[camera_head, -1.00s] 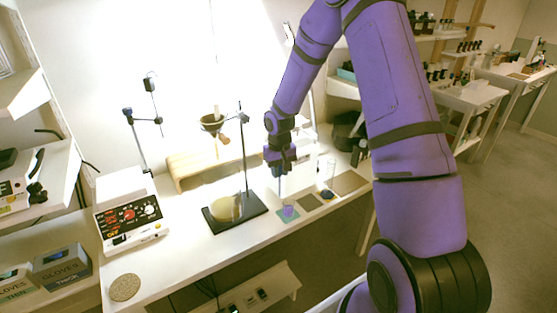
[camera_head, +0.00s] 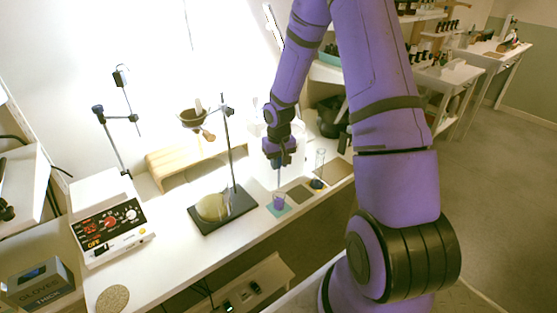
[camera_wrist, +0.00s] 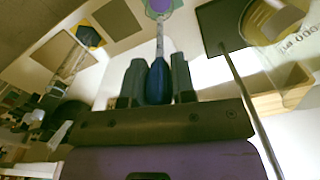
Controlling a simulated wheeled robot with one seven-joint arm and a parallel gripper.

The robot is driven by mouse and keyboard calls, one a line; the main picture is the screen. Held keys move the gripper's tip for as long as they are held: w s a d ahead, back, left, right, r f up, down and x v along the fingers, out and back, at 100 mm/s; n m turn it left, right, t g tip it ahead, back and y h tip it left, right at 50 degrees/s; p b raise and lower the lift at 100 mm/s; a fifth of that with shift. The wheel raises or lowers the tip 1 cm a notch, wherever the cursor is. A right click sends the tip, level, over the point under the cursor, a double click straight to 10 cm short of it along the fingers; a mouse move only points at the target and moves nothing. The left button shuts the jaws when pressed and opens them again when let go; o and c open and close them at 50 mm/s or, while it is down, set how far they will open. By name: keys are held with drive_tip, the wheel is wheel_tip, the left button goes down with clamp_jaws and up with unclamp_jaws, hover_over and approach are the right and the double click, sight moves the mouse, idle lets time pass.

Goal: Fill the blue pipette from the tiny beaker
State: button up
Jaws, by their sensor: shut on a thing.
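The tiny beaker (camera_head: 279,202) holds purple liquid and stands on a teal mat (camera_head: 287,209) near the bench's front edge. In the wrist view its purple contents (camera_wrist: 159,5) show at the top edge. My gripper (camera_head: 277,160) is above the beaker, pointing down. In the wrist view my gripper (camera_wrist: 155,75) is shut on the blue bulb of the pipette (camera_wrist: 155,85). The pipette's thin clear stem (camera_wrist: 160,38) runs toward the beaker. In the head view its lower end reaches the beaker's mouth; I cannot tell whether the tip touches the liquid.
A retort stand's black base (camera_head: 238,214) with a large yellowish beaker (camera_head: 211,208) is left of the tiny beaker. A tall glass cylinder (camera_head: 320,160) and small dark-blue dish (camera_head: 317,184) are to the right.

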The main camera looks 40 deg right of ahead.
sight(279, 186)
drive_tip(key=shift+f, duration=4.65)
drive_tip(key=c, duration=0.3)
